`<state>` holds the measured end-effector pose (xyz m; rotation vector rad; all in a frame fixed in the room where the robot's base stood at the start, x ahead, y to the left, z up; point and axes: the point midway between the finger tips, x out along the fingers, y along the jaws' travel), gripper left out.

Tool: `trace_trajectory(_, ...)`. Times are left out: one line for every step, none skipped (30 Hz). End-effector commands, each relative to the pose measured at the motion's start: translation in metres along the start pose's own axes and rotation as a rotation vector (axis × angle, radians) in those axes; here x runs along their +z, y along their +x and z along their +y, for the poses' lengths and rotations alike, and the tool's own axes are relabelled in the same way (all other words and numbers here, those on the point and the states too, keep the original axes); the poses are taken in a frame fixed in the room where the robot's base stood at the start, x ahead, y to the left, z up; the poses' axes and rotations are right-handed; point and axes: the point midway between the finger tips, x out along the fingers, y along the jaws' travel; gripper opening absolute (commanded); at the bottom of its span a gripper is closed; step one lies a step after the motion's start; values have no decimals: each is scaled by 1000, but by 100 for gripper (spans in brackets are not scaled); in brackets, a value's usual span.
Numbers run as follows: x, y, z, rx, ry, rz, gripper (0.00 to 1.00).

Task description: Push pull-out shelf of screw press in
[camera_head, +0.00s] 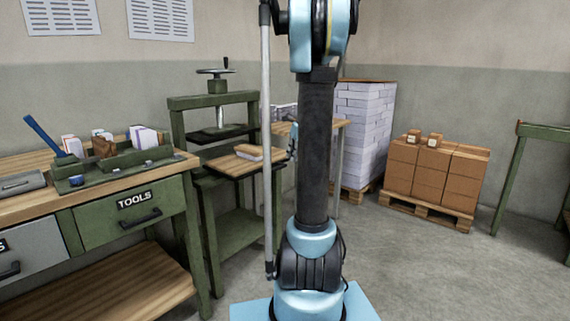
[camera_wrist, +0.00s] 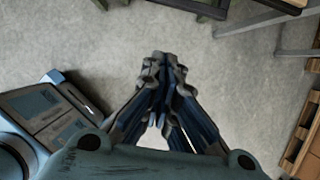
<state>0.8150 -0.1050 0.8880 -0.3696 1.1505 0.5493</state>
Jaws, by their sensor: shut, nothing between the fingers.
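The green screw press (camera_head: 184,103) stands left of centre in the head view, with a handwheel on its screw. Its pull-out wooden shelf (camera_head: 222,163) sticks out from the frame toward the front right. In the head view my arm column hides most of the area right of the shelf, and I cannot clearly make out the gripper there.
A workbench with a TOOLS drawer (camera_head: 134,208) and a green tray of items stands at left. A paper stack (camera_head: 365,135) and a pallet of brown boxes (camera_head: 432,178) stand behind at right. The floor (camera_head: 440,270) at front right is clear. Dark furniture parts cross the wrist view's top edge.

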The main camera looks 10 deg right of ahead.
Motion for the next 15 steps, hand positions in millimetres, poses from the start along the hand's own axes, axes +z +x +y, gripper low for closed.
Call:
trace_trajectory(0, 6, 0, 0, -2, 0, 0)
trace_trajectory(0, 10, 0, 0, -2, 0, 0)
trace_trajectory(0, 17, 0, 1, -2, 0, 0)
trace_trajectory(0, 22, 1, 1, -3, 0, 0)
trace_trajectory(1, 27, 0, 1, -3, 0, 0)
trace_trajectory(0, 34, 0, 1, -3, 0, 0)
trace_trajectory(0, 39, 0, 1, -4, 1, 0)
trace_trajectory(0, 44, 1, 1, -4, 1, 0)
trace_trajectory(0, 51, 0, 0, -4, 1, 0)
trace_trajectory(0, 56, 0, 0, -4, 0, 0)
trace_trajectory(0, 61, 0, 0, -4, 0, 0)
trace_trajectory(0, 68, 1, 1, -4, 0, 0)
trace_trajectory(0, 73, 1, 1, -4, 0, 0)
trace_trajectory(0, 78, 1, 1, -4, 0, 0)
trace_trajectory(0, 84, 1, 0, -4, 0, 0)
